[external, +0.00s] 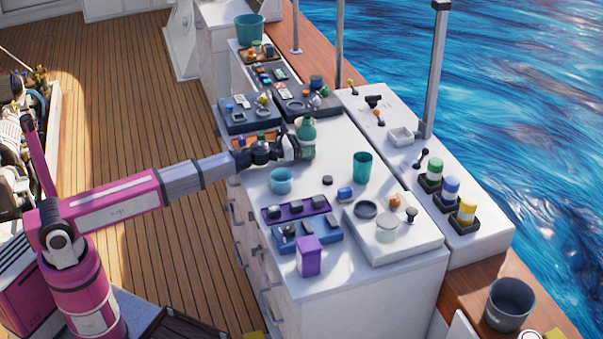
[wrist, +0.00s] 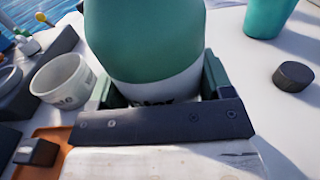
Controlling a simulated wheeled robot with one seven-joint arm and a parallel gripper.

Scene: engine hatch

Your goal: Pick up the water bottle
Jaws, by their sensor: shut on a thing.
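The water bottle (external: 306,137) is green with a pale band and stands upright on the white counter in the external view. In the wrist view the bottle (wrist: 145,40) fills the upper middle, its green body above a white band with dark lettering. My gripper (external: 290,149) reaches it from the left, with the arm stretched out low over the counter. In the wrist view my gripper (wrist: 158,92) has one finger on each side of the bottle and is shut on it. The bottle's top is out of the wrist view. Whether its base touches the counter I cannot tell.
A teal cup (external: 362,167) stands right of the bottle, and a light blue bowl (external: 282,181) stands in front. A small black puck (wrist: 294,75) and a white lettered cup (wrist: 63,82) are nearby in the wrist view. Trays of small parts crowd the counter behind.

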